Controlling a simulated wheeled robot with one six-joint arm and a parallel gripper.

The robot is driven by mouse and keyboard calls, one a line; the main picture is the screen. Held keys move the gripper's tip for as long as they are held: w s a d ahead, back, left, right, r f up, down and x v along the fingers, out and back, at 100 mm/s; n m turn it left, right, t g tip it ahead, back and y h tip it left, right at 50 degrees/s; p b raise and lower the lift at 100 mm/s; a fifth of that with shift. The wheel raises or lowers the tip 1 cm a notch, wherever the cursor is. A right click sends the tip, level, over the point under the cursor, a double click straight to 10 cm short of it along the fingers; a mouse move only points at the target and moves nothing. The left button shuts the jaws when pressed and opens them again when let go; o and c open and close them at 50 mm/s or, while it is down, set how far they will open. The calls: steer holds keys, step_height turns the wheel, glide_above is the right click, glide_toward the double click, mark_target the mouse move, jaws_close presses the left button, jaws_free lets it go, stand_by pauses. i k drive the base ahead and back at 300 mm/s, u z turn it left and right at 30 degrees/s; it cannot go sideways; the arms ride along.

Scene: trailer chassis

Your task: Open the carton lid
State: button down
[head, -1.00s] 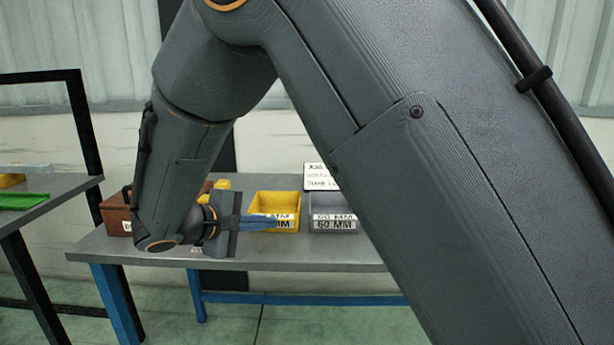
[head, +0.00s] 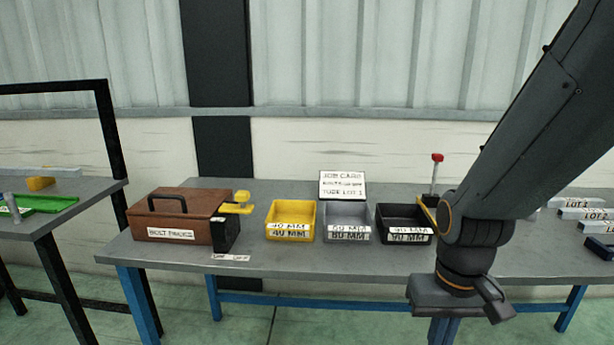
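The carton (head: 172,233) is a brown box with a dark handle on its flat, closed lid (head: 180,203) and a white label on its front. It stands at the left end of the grey table. A black block (head: 226,234) is against its right end, with a yellow piece (head: 238,204) above it. My gripper (head: 445,332) hangs at the bottom of the head view, in front of the table and well to the right of the carton. Its blue fingers point down and are cut off by the picture edge, so their opening is unclear.
Right of the carton stand a yellow bin (head: 291,232), a grey bin (head: 347,234) and a black bin (head: 392,237), with a job card (head: 342,185) behind. A red-topped post (head: 436,170) rises near my arm. Grey labelled blocks (head: 580,213) lie at the far right.

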mark_target(181, 193)
steer(key=u, duration=1.35)
steer(key=k, duration=0.65)
steer(key=u, duration=0.55)
steer(key=i, duration=1.15)
steer(key=z, duration=0.3)
